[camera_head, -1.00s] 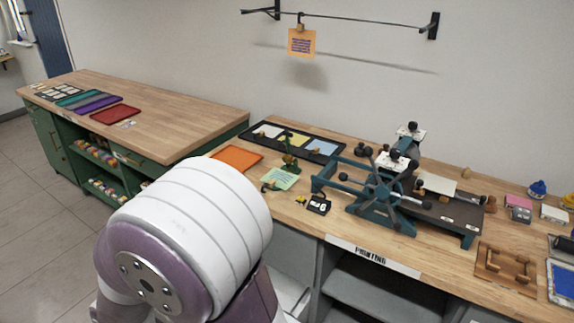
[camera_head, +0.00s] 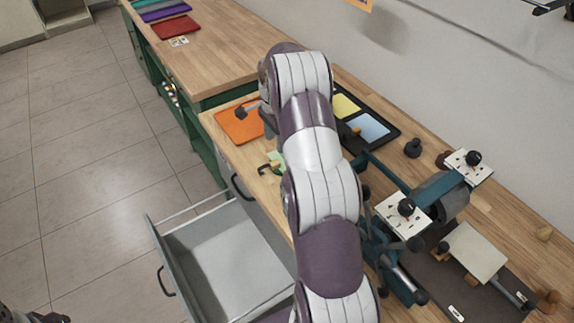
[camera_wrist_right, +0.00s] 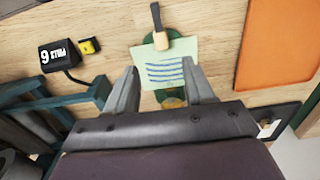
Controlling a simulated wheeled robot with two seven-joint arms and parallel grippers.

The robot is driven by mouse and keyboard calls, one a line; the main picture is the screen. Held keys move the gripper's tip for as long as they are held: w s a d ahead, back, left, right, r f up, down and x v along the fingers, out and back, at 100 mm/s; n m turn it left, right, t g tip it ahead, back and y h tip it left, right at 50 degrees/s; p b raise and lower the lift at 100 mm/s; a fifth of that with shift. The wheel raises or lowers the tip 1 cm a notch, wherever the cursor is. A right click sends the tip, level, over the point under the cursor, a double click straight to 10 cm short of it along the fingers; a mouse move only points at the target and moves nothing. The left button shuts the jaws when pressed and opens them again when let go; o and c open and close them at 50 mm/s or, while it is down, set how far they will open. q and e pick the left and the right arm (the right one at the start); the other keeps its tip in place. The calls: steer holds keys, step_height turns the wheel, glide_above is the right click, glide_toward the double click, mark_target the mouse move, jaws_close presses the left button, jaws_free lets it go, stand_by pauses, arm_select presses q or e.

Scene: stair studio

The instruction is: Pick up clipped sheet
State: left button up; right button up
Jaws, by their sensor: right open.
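The light green sheet (camera_wrist_right: 165,70) with blue writing shows in the right wrist view, with a pale wooden clip (camera_wrist_right: 162,42) on its upper edge. A green stand lies behind it. My right gripper (camera_wrist_right: 160,68) is open, with one finger on each side of the sheet's lower part. I cannot tell whether the fingers touch it. In the head view my right arm hides most of the sheet, and only a small green edge (camera_head: 277,158) shows. My left gripper is not clearly seen.
An orange tray (camera_head: 238,124) lies near the sheet, and a black tray with coloured panels is behind my arm. A blue press (camera_head: 398,250) stands to the right. A drawer (camera_head: 215,250) stands open below the bench. A black counter (camera_wrist_right: 60,55) lies left of the sheet.

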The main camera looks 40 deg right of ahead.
glide_above(276, 162)
steer(key=f, duration=0.4)
steer(key=shift+w+a+f+b, duration=0.1)
steer(key=shift+w+a+b, duration=0.1)
steer(key=shift+b, duration=0.1)
steer(key=f, duration=0.1)
steer(key=f+p, duration=0.1)
steer(key=f, duration=0.2)
steer(key=shift+s+d, duration=0.25)
steer(key=shift+d, duration=0.1)
steer(key=shift+a+f, duration=0.1)
steer(key=shift+f, duration=0.25)
steer(key=shift+w+a, duration=0.1)
steer(key=shift+w, duration=0.05)
arm_select(q)
steer(key=shift+w+f, duration=0.2)
steer(key=shift+f, duration=0.4)
arm_select(e)
jaws_close()
